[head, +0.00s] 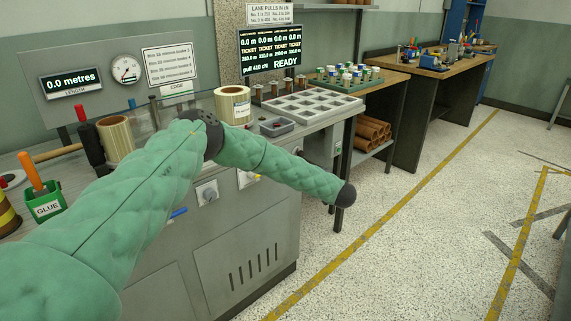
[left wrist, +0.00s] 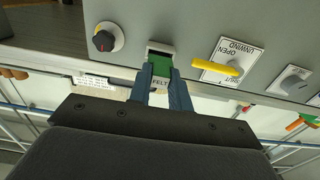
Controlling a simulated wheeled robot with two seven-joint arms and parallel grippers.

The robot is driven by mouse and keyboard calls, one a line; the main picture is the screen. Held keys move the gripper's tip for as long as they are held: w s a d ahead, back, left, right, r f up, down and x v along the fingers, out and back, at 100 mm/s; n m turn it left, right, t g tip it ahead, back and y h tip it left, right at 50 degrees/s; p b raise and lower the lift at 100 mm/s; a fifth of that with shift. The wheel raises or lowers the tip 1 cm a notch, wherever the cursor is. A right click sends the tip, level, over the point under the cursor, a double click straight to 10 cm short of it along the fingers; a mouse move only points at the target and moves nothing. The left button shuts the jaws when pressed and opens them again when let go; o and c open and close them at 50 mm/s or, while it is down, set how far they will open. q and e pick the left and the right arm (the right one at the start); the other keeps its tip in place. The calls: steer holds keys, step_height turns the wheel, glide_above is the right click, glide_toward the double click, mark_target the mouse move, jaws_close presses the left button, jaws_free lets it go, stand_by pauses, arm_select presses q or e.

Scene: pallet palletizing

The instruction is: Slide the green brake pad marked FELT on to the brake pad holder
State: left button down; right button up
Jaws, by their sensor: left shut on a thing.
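In the left wrist view, the green brake pad (left wrist: 160,67) sits between the fingertips of my left gripper (left wrist: 160,88), which is shut on it. A pale label reading FELT (left wrist: 160,82) shows at the pad's near end. The far end of the pad is at the light grey brake pad holder (left wrist: 161,47) on the grey panel, in line with its opening. I cannot tell how deep the pad sits in it. In the head view my green-sleeved left arm hides the pad and holder, and the left gripper does not show. My right gripper is in neither view.
Beside the holder on the panel are a black knob (left wrist: 104,40), a yellow lever (left wrist: 221,68) on an UNWIND plate and another knob (left wrist: 293,84). On the bench stand a GLUE pot (head: 44,205), tape rolls (head: 233,105) and a compartment tray (head: 300,104).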

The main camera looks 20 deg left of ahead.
arm_select(q)
steer(key=shift+x, duration=1.5)
stand_by(0.6)
steer(key=shift+w+a, duration=0.2)
steer(key=shift+a, duration=0.1)
steer(key=shift+a, duration=0.1)
stand_by(0.5)
steer(key=shift+w, duration=0.1)
